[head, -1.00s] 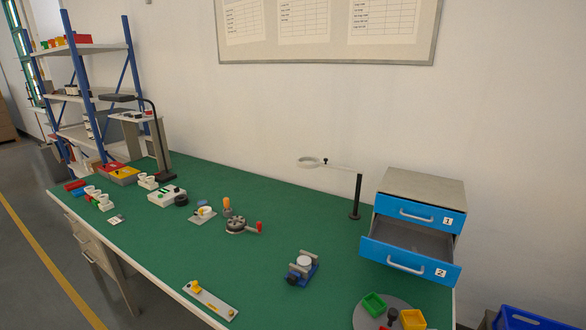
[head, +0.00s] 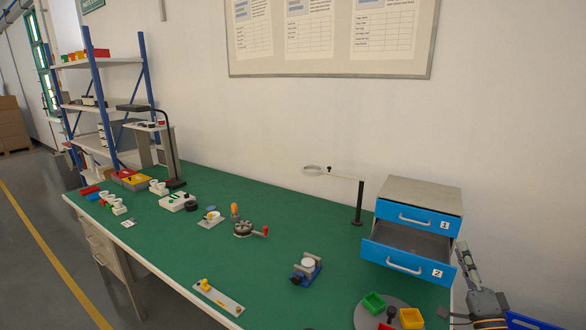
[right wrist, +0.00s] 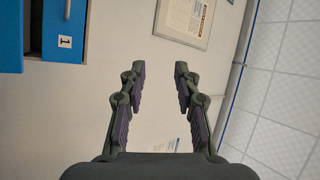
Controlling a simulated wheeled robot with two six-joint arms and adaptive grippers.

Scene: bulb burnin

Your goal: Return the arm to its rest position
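My right arm shows at the right edge of the bench in the head view, beside the blue drawer unit. Its gripper (head: 463,256) points upward there. In the right wrist view the right gripper (right wrist: 160,72) has its two fingers spread apart with nothing between them. Behind them are the wall, a framed board and the ceiling. My left gripper is in neither view.
The drawer unit (head: 420,207) stands close left of my right arm, its lower drawer (head: 408,262) pulled out and empty-looking. A round grey tray (head: 368,317) with small bins, a blue vise (head: 306,270) and a magnifier stand (head: 359,203) are nearby.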

